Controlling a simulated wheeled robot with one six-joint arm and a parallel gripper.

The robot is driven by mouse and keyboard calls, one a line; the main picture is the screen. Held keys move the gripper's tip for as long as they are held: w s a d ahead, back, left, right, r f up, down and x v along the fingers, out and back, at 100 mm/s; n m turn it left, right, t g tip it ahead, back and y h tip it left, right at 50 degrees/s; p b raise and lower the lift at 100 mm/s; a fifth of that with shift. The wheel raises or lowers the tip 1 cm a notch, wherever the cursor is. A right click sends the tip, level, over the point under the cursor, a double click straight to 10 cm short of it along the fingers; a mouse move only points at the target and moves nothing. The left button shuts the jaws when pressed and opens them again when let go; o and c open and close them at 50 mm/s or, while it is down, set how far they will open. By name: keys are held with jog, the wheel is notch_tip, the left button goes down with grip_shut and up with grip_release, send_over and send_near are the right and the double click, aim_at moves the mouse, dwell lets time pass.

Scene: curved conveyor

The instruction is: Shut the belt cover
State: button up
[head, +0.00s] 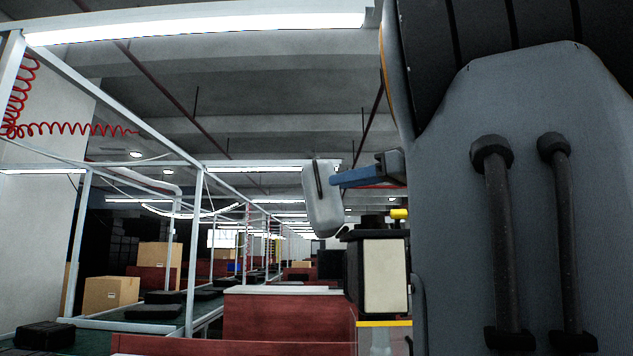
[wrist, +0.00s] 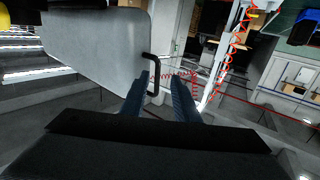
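The belt cover looks to be the light grey panel (head: 325,215) with a thin black handle (head: 318,180), standing nearly upright in the head view above a dark box. In the wrist view the grey panel (wrist: 105,45) fills the upper left, and its black bent handle (wrist: 153,60) shows at the right edge. My gripper (head: 335,179) has blue fingers and reaches in from the right, close to the handle. In the wrist view my gripper (wrist: 160,82) is open, with the handle between or just beyond its fingertips. I cannot tell whether they touch.
A dark box with a cream front (head: 383,276) and a yellow knob (head: 399,214) stands below my gripper. Red-brown panels (head: 285,318) are in front. Cartons (head: 110,292) and black trays (head: 45,336) are on the left. A coiled red hose (head: 75,129) hangs from the frame.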

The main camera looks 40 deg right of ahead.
aim_at(324, 175)
jog(key=shift+n+t, duration=0.3)
jog(key=shift+n, duration=0.1)
jog(key=w+p, duration=0.1)
jog(key=w, duration=0.1)
jog(key=w+a+r, duration=0.1)
jog(key=w, duration=0.1)
jog(key=w+a+r+p, duration=0.1)
jog(key=w, duration=0.1)
jog(key=shift+w+r+p, duration=0.2)
jog(key=shift+w+p, duration=0.05)
jog(key=shift+p, duration=0.1)
jog(key=shift+c, duration=0.3)
grip_shut()
